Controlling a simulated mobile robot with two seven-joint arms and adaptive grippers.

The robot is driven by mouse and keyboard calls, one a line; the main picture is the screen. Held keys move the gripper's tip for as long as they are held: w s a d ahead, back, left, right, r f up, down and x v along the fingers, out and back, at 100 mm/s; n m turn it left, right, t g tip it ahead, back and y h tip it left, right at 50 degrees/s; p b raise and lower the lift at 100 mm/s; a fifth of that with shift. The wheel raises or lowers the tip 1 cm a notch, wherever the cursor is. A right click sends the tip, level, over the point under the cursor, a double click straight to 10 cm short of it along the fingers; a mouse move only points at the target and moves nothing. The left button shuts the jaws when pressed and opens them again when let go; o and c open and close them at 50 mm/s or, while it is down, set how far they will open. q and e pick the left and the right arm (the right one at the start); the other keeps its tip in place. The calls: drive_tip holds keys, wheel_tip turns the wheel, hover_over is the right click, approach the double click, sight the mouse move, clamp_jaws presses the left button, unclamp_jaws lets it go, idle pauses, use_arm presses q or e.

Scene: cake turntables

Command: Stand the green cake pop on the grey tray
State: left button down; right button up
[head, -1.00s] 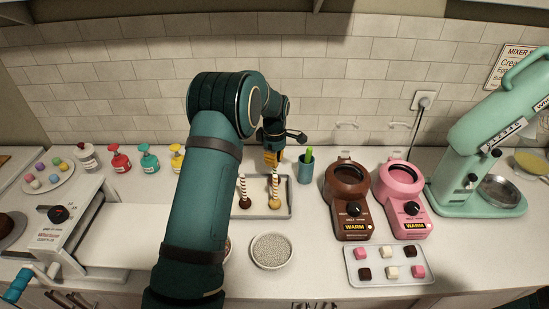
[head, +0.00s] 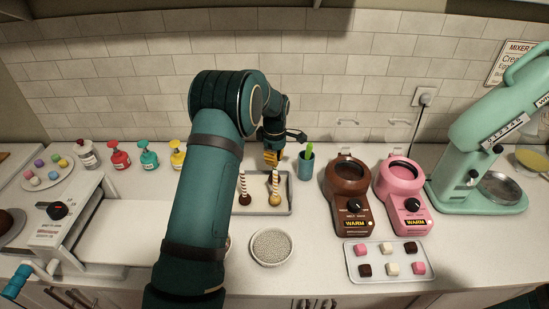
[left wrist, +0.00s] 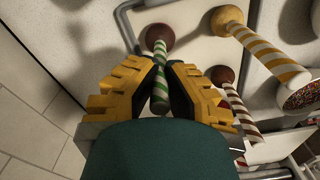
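My left gripper (head: 271,158) is low over the far part of the grey tray (head: 248,212). In the left wrist view its yellow-brown fingers (left wrist: 166,75) are closed around the green-and-white striped stick of the green cake pop (left wrist: 160,47). The pop's dark brown ball points down, close to the tray; whether it bears on the tray is hard to tell. The stick looks upright. In the head view the gripper hides this pop. A yellow-striped pop (head: 275,190) and a red-striped pop (head: 244,190) stand ball-down on the tray's nearer part. My right gripper is out of view.
A teal cup (head: 305,168) stands just right of the tray. A brown melting pot (head: 347,197) and a pink one (head: 402,195) are farther right. A bowl of sprinkles (head: 271,261) is in front of the tray. Coloured bottles (head: 149,156) line the wall at left.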

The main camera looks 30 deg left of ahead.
use_arm(q)
drive_tip(key=c, duration=1.1)
unclamp_jaws()
drive_tip(key=shift+o, duration=0.2)
wheel_tip(320, 180, up, 12)
drive_tip(key=shift+r, duration=0.1)
